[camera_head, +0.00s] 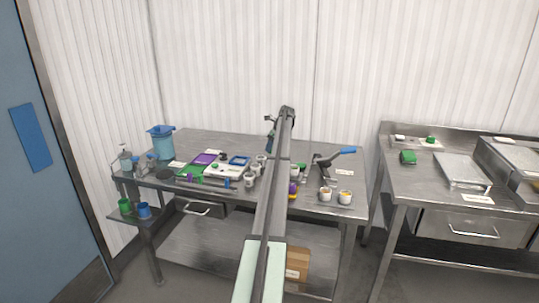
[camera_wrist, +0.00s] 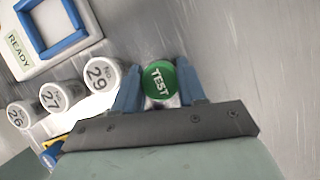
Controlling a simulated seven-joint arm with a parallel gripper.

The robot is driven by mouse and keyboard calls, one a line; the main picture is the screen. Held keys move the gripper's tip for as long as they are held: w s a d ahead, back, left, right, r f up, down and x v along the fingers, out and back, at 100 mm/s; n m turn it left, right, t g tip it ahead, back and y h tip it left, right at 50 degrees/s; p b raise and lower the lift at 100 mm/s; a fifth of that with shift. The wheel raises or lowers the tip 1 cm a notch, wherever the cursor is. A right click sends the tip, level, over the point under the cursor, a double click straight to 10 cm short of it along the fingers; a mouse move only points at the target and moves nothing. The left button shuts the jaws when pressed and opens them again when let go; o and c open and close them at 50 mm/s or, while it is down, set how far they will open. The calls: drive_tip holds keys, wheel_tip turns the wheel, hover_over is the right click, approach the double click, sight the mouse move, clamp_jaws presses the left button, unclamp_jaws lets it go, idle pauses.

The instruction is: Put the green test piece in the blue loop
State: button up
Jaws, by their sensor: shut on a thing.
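The blue loop (camera_wrist: 66,45), a square blue frame on a white board marked "READY", is at the upper left, apart from the piece. The inside of the loop that shows looks grey and empty. In the head view the loop (camera_head: 239,158) lies on the table, left of my arm. The held piece cannot be made out there.
White numbered cylinders, including 29 (camera_wrist: 102,74), 27 (camera_wrist: 56,97) and 26 (camera_wrist: 19,114), stand left of my gripper.

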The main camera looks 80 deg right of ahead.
drive_tip(key=shift+f, duration=2.1)
drive_tip(key=shift+f, duration=0.15)
drive_tip(key=o, duration=1.1)
drive_tip(key=shift+c, duration=0.2)
drive_tip(key=v, duration=1.1)
drive_tip(key=shift+o, duration=0.5)
drive_tip(key=shift+s+a+r, duration=0.1)
drive_tip(key=shift+s+r, duration=0.1)
drive_tip(key=shift+r, duration=0.4)
